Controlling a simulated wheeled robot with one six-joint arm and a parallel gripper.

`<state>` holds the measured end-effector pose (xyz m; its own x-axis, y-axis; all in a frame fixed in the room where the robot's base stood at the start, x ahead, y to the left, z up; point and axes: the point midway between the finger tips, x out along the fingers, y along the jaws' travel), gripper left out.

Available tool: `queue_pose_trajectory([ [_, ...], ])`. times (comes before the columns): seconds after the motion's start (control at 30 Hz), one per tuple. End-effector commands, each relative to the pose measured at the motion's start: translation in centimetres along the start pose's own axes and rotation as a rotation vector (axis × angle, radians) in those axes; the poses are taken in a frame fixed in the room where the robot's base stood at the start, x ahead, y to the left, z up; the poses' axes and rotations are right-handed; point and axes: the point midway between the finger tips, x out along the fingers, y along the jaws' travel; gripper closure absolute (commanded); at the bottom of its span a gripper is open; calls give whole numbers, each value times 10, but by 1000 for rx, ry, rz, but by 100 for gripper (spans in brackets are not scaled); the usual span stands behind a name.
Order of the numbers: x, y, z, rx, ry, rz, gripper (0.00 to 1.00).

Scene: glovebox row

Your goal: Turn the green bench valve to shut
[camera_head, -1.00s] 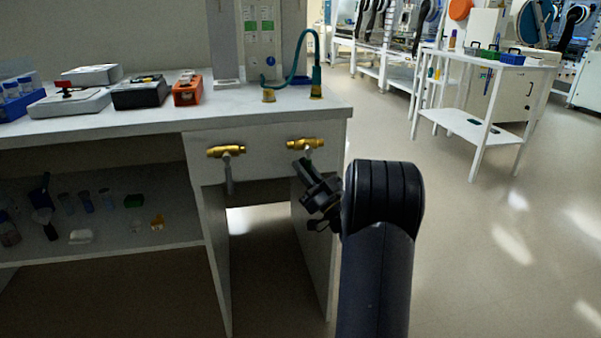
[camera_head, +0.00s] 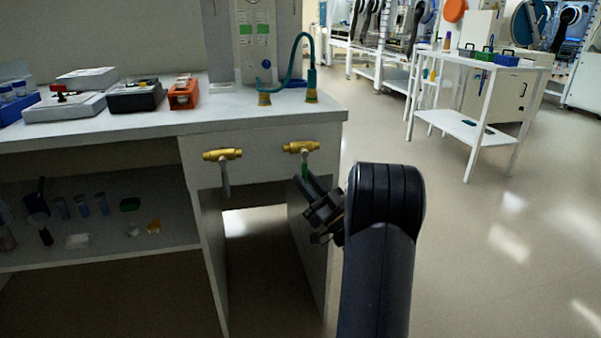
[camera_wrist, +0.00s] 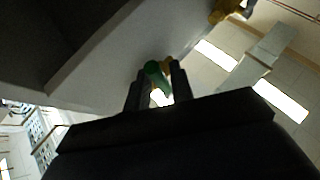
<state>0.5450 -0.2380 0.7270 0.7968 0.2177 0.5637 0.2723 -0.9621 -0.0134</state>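The green bench valve has a brass body (camera_head: 301,147) lying level on the bench front, at the right. Its green handle (camera_head: 305,168) hangs down from the body, crosswise to it; the lower end is hidden by my gripper. My gripper (camera_head: 304,182) is just below and in front of this valve. In the wrist view, the green handle (camera_wrist: 156,76) shows between the two fingers of my gripper (camera_wrist: 160,82). The fingers stand apart, with a light gap beside the handle. The handle is close to the left finger; I cannot tell whether they touch.
A second brass valve (camera_head: 222,154) with a grey handle hanging down is to the left. The bench top (camera_head: 230,112) carries a teal hose (camera_head: 290,80) and several instruments. A white cart (camera_head: 470,130) stands at the back right. The floor to the right is open.

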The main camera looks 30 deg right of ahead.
Motion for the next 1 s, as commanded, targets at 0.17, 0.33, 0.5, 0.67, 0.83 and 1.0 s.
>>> queue_pose_trajectory([
  [0.17,-39,1,0,3,-4,5,78],
  [0.33,-65,1,0,2,-2,4,78],
  [0.5,-77,0,0,1,0,1,78],
  [0.67,-78,0,0,1,0,-1,78],
  [0.83,-78,0,0,1,0,-1,78],
  [1.0,-78,0,0,1,0,-1,78],
])
